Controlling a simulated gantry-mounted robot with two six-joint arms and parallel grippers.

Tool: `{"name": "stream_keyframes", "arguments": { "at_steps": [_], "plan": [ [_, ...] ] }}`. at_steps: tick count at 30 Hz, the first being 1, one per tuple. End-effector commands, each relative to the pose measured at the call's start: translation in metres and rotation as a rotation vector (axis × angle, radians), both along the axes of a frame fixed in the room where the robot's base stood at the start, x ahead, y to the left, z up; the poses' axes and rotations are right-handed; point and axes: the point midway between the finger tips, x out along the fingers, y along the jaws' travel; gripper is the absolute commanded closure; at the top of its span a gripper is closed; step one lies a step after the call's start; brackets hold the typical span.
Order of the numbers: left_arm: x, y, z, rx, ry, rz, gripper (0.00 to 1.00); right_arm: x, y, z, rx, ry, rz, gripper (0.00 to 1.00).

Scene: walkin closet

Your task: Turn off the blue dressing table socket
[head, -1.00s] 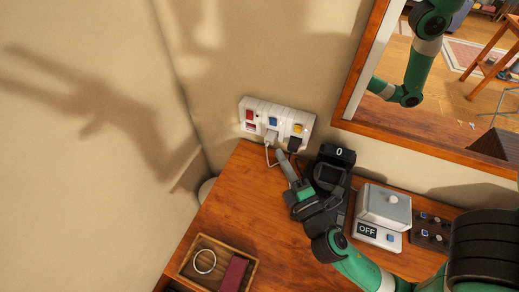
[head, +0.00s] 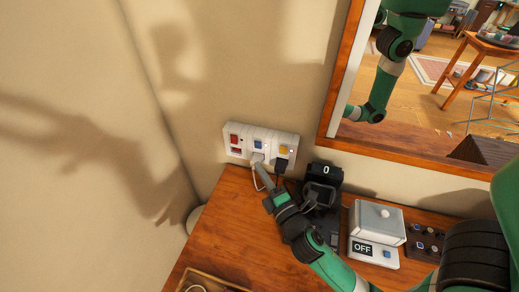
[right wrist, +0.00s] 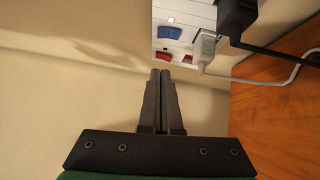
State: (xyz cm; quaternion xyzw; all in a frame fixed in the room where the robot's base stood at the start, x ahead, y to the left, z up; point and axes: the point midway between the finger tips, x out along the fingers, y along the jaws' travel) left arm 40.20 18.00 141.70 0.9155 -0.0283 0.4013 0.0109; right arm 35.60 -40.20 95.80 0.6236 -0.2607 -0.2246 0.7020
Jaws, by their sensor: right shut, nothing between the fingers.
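A white socket panel (head: 246,150) is fixed to the wall just above the dressing table. Its blue switch (head: 258,145) sits in the middle, between a red switch (head: 234,140) and a yellow one (head: 284,150). A white plug is in below the blue switch, and a black plug below the yellow. My right gripper (head: 261,167) is just below the panel, by the white plug. In the right wrist view its fingers (right wrist: 161,73) are shut and empty, with the blue switch (right wrist: 170,33) beyond the tips. Contact cannot be told. My left gripper is out of view.
White and black cables (right wrist: 268,78) hang from the plugs near my fingers. A watch stand (head: 323,183), a white box on an OFF display unit (head: 376,230) and a dark knob panel (head: 425,240) stand on the wooden table (head: 225,235). A framed mirror hangs right.

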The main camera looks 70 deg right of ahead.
Motion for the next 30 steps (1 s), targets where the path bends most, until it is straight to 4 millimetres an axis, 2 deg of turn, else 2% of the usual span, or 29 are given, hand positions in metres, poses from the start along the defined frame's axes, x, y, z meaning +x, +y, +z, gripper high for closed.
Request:
{"name": "stream_keyframes", "arguments": {
  "at_steps": [5,9,12,25,30],
  "plan": [
    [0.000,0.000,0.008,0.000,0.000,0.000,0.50,0.028,-0.027,0.007,0.000,-0.003,-0.003,1.00],
    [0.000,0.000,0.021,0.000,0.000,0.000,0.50,0.028,-0.049,0.011,0.001,-0.001,-0.003,1.00],
    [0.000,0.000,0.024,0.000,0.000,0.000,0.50,0.029,-0.058,0.010,0.000,0.000,-0.001,1.00],
    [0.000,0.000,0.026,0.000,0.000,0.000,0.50,0.029,-0.062,0.009,0.002,0.000,0.001,1.00],
    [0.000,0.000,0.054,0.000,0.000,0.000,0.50,0.030,-0.066,0.020,0.054,0.005,0.001,1.00]
  ]
}}
